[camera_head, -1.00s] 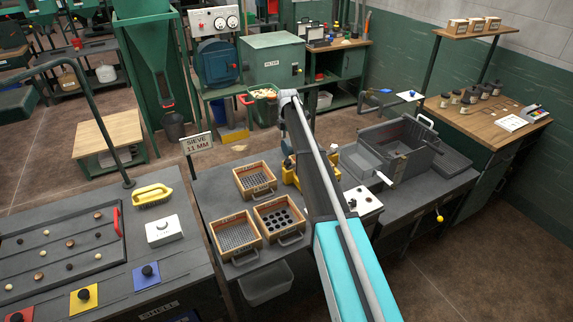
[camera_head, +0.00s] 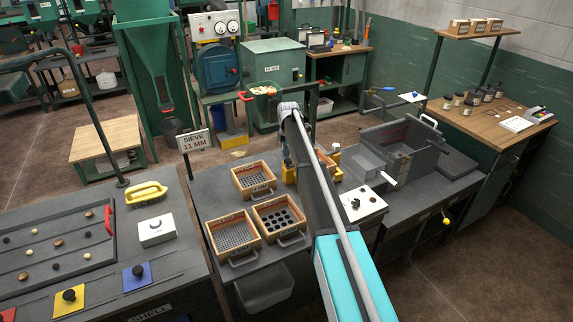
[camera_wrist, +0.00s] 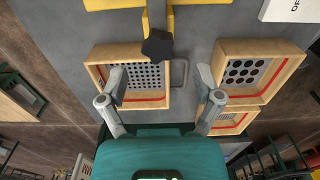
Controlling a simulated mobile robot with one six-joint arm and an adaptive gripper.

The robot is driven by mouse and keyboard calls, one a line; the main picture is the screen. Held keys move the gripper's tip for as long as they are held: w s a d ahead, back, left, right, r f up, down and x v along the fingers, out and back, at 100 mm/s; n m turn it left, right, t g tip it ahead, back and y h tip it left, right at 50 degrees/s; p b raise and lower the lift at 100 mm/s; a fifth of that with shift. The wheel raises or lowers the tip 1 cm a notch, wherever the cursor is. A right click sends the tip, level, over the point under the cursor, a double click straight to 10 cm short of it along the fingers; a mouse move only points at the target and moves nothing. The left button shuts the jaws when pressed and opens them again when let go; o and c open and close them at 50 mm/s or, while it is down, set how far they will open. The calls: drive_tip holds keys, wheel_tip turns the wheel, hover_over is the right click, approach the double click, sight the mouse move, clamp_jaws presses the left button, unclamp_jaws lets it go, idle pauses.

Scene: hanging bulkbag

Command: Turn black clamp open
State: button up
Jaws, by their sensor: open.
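The black clamp (camera_wrist: 157,45) shows in the wrist view as a dark star-shaped knob at the end of a yellow bracket (camera_wrist: 157,20). My gripper (camera_wrist: 161,76) is open and empty, with its two grey fingers spread wide. The clamp lies above the gap between the fingertips in the picture, apart from both. In the head view, yellow parts of the fixture (camera_head: 289,172) show beside my arm.
Wooden sieves (camera_head: 254,178) (camera_head: 278,216) (camera_head: 233,233) stand on the grey bench left of the fixture. A white control box (camera_head: 362,204) and a grey basin (camera_head: 400,150) lie to the right. A "SIEVE 11 MM" sign (camera_head: 194,142) stands at the back left.

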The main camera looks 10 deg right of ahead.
sight(288, 160)
drive_tip(key=shift+f+b, duration=1.65)
drive_tip(key=shift+f, duration=0.3)
